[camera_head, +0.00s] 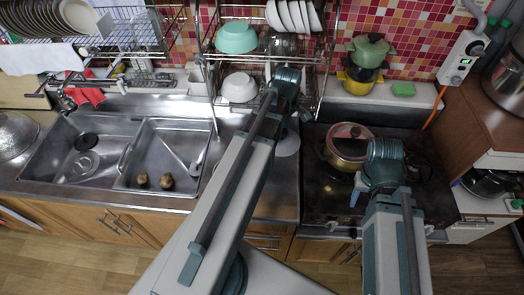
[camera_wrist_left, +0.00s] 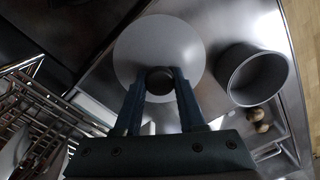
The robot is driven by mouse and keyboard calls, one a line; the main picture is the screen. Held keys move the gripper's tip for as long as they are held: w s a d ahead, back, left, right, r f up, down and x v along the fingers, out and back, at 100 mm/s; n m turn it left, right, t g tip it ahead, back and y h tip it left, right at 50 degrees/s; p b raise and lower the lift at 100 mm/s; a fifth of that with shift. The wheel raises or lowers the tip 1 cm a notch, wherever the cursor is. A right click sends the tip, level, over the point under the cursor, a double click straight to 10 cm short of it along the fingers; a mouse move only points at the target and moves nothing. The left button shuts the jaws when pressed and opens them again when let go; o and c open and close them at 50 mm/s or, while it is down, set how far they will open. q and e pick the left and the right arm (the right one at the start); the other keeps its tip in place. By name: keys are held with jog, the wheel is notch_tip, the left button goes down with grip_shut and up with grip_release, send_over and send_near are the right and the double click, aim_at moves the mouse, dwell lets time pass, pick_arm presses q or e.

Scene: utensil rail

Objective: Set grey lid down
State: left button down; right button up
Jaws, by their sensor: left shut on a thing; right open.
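The grey lid (camera_wrist_left: 150,40) is a flat round disc with a dark knob. In the left wrist view my left gripper (camera_wrist_left: 160,84) is shut on the knob, with one finger on either side. In the head view the lid (camera_head: 289,146) shows partly behind my left arm, above the steel counter between sink and stove. I cannot tell whether its underside touches the counter. An open grey pot (camera_wrist_left: 256,76) stands beside the lid in the left wrist view; my left arm hides it in the head view. My right gripper (camera_head: 358,189) is open and empty near the stove's front.
A pot with a red-rimmed lid (camera_head: 347,148) sits on the stove, close to my right gripper. A wire dish rack (camera_head: 316,85) stands behind the counter.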

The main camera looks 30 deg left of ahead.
pick_arm(q)
jog(key=shift+f+b, duration=4.9)
jog(key=shift+f, duration=0.2)
jog(key=shift+r, duration=0.15)
jog(key=c, duration=0.5)
grip_release()
